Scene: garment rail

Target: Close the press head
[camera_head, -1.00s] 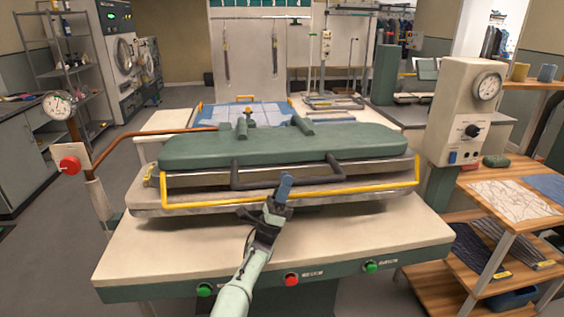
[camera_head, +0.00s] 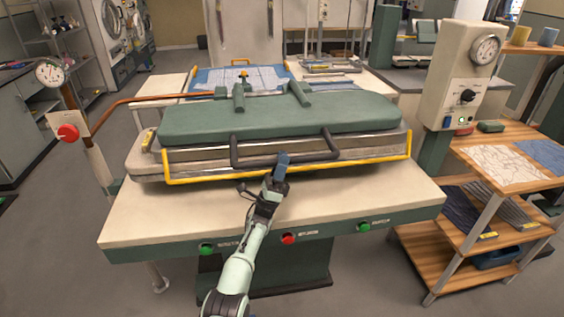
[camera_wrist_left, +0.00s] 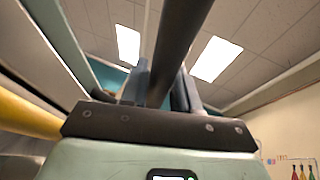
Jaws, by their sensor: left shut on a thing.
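The press head (camera_head: 275,118) is a long green padded slab on a metal plate, lying over the pale lower pad (camera_head: 140,166) with little or no gap visible at the front. A dark U-shaped handle (camera_head: 234,155) sticks out of its front. My left gripper (camera_head: 281,164) is at the front run of the handle and shut on it. In the left wrist view the dark bar (camera_wrist_left: 182,38) passes between the blue-grey fingers of my left gripper (camera_wrist_left: 165,88). My right gripper is not in view.
A yellow bar (camera_head: 200,181) runs along the press front. The pale table (camera_head: 160,220) has green and red buttons (camera_head: 288,239) on its front edge. A gauge box (camera_head: 465,80) and a wooden shelf cart (camera_head: 500,165) stand right. A copper pipe and gauge (camera_head: 50,72) stand left.

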